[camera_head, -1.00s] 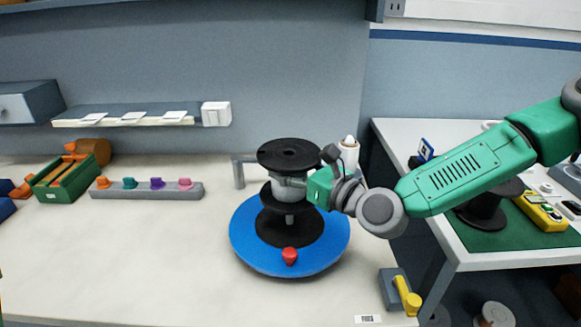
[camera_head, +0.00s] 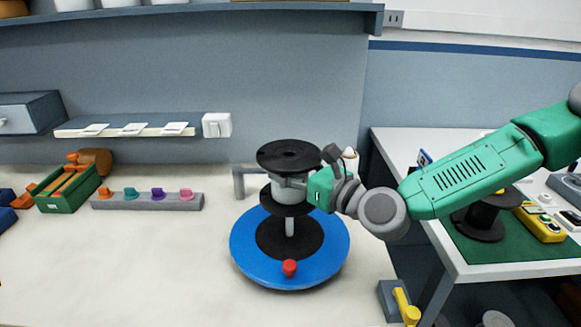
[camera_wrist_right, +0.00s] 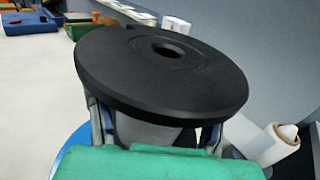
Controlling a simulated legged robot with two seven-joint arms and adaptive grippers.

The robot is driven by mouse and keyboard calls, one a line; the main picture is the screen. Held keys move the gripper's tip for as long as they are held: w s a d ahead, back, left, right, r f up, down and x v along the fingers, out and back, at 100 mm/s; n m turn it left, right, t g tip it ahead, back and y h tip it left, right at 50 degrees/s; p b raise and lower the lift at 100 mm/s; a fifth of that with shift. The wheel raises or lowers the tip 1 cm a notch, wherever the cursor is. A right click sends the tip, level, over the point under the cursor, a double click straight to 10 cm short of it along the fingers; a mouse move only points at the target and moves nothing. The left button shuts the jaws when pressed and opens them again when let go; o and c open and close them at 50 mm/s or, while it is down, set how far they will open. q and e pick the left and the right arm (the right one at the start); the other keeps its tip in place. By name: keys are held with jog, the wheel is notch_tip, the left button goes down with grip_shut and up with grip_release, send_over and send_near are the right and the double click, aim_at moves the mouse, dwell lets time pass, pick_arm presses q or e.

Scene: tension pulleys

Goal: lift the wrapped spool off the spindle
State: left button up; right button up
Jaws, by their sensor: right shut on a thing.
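The wrapped spool has a black upper flange (camera_head: 290,156), a grey wrapped middle and a black lower flange. My right gripper (camera_head: 302,188) comes from the right and is shut on the grey middle between the flanges. The spool is held level, above the blue turntable (camera_head: 330,252). A grey spindle (camera_head: 290,228) shows below the lower flange, rising from a black disc. I cannot tell whether its tip is still inside the spool. In the right wrist view the upper flange (camera_wrist_right: 160,75) hides much of the grip. My left gripper is not in view.
A red knob (camera_head: 289,267) sits on the turntable's front. A grey post (camera_head: 238,184) stands behind it and a white roll (camera_head: 350,158) behind my gripper. A peg rail (camera_head: 148,201) and green box (camera_head: 68,188) are at left. A side table (camera_head: 455,262) with another spool is at right.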

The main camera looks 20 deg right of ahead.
aim_at(290, 152)
jog(key=shift+r+p, duration=0.8)
jog(key=shift+r, duration=0.8)
notch_tip(290, 152, up, 4)
jog(key=shift+p, duration=1)
jog(key=shift+f, duration=0.1)
